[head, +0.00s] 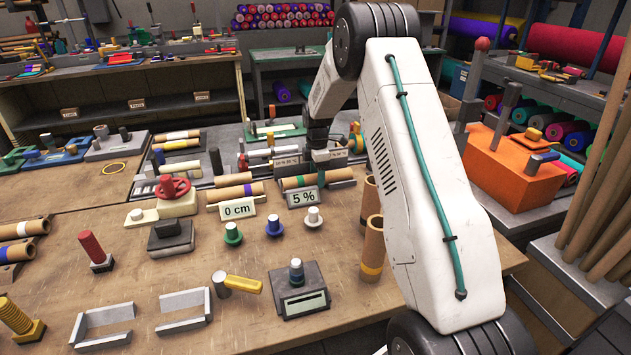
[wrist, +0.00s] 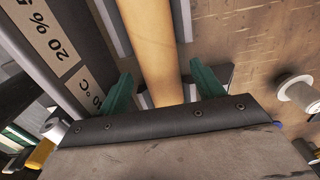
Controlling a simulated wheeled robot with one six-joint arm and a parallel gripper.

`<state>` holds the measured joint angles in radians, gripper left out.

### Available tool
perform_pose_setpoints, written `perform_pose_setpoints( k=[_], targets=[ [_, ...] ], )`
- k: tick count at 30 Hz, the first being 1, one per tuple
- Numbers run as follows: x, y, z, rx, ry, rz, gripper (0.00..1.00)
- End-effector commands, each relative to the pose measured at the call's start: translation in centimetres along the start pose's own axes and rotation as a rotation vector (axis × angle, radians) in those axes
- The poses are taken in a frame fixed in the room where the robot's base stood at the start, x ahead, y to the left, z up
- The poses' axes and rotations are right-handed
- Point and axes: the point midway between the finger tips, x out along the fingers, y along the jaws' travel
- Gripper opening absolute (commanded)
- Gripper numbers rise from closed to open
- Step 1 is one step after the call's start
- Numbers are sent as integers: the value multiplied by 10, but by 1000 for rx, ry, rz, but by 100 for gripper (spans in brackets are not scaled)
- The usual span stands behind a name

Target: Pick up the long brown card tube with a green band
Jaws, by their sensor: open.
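The long brown card tube with a green band (head: 341,176) lies behind the "5 %" label in the head view, in a low grey holder. Its green band shows toward its left end. My gripper (head: 321,167) is above this tube, pointing down. In the wrist view, a plain brown stretch of tube (wrist: 150,40) runs between the green fingertips of my gripper (wrist: 164,85). The fingers are open, one on each side of the tube, with gaps visible. No green band shows in the wrist view, and the tube's nearer part is hidden behind my gripper.
Upright card tubes (head: 373,250) stand to the right. Small spools (head: 274,226) stand in front. A grey scale (head: 300,303) sits near the front edge.

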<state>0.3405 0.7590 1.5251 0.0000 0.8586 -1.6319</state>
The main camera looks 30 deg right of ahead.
Motion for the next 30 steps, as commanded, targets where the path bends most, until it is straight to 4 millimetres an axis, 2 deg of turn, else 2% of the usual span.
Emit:
perform_pose_setpoints(
  k=[3,8,15,16,17,24,26,30],
  targets=[
    [8,0,1,1,0,2,67],
    [8,0,0,1,0,2,67],
    [8,0,0,0,0,1,4],
    [8,0,0,0,0,2,4],
    [8,0,0,0,0,2,0],
    [2,0,0,0,0,3,0],
    [-5,1,0,0,0,3,0],
    [-32,1,0,0,0,6,0]
  ],
)
